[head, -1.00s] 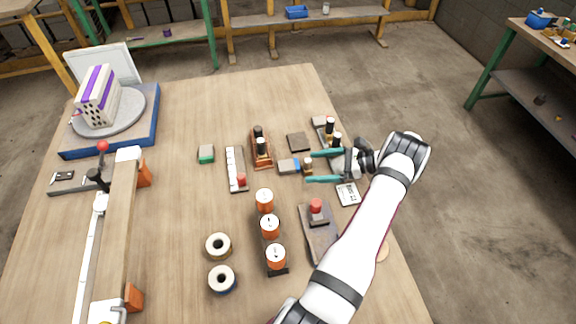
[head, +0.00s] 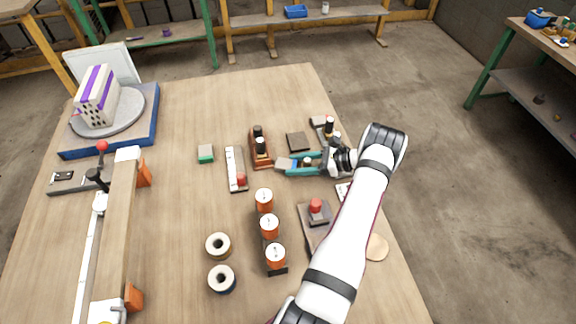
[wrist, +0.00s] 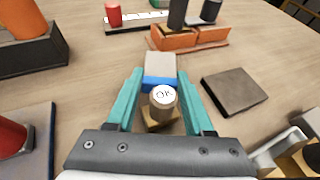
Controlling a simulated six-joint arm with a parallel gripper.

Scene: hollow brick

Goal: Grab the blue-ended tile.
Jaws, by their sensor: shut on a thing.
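The blue-ended tile is a small grey block with a blue end; its grey part (head: 283,163) shows just beyond my fingertips in the head view, and its blue end (wrist: 159,83) faces me in the wrist view. My gripper (head: 297,163) has two teal fingers, also seen in the wrist view (wrist: 160,79), shut on the tile's sides near the blue end. A stamp with a round white "OK" top (wrist: 163,96) stands between the fingers, nearer the palm. The tile appears to rest on the table.
A green-ended tile (head: 206,154) lies to the left. A dark flat tile (head: 298,142) and an orange-brown holder (head: 260,148) sit close to my gripper. A row of orange-wrapped spools (head: 269,225) and a grey block with a red knob (head: 316,210) stand nearer.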

